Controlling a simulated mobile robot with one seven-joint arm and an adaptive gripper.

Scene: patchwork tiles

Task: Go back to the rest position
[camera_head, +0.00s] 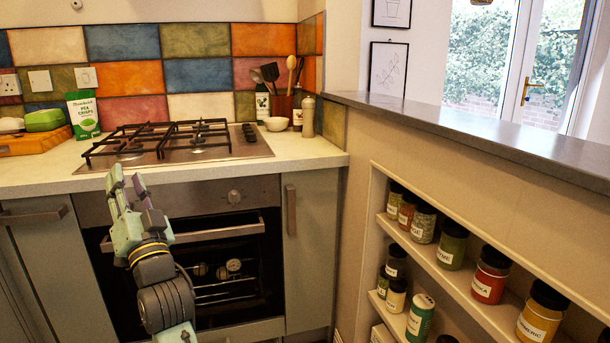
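My gripper (127,184) is in the left-middle of the head view, at the end of my dark arm rising from the bottom. Its pale green fingers point up and stand apart, with nothing visible between them. It appears in front of the oven (225,262), with its fingertips overlapping the front edge of the worktop in the picture. Whether it touches anything cannot be told.
A gas hob (215,155) sits on the worktop (300,150) behind my gripper. A shelf niche (460,283) with several jars is at right, below a grey ledge (450,125).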

